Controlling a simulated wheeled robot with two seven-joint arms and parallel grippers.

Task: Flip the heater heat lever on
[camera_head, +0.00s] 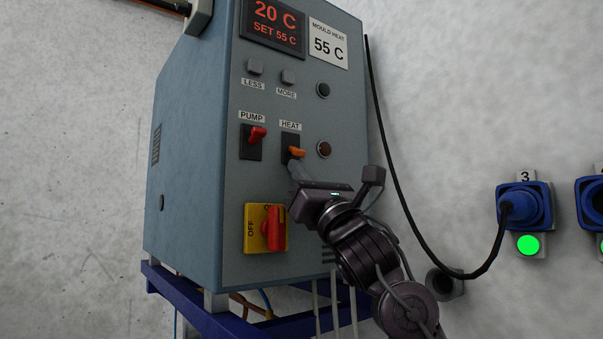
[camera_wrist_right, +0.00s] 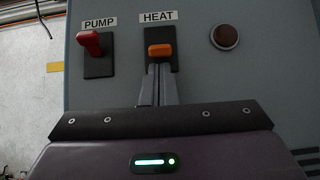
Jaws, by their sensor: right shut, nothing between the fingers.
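The heater (camera_head: 190,160) is a grey-blue cabinet with its control panel facing me. The heat lever (camera_head: 297,152) is orange, on a black plate under the HEAT label; it also shows in the right wrist view (camera_wrist_right: 160,50). My right gripper (camera_head: 294,166) is shut and empty. Its fingertips (camera_wrist_right: 160,70) are just below the orange lever, overlapping the lower part of its plate in the picture. I cannot tell whether they touch the lever. My left gripper is not in view.
The red pump lever (camera_head: 257,134) is left of the heat lever. A red rotary switch (camera_head: 272,232) on a yellow plate sits below. A dark round lamp (camera_head: 324,149) is to the right. The display (camera_head: 273,24) reads 20 C, set 55 C. A black cable (camera_head: 392,180) hangs right of the cabinet.

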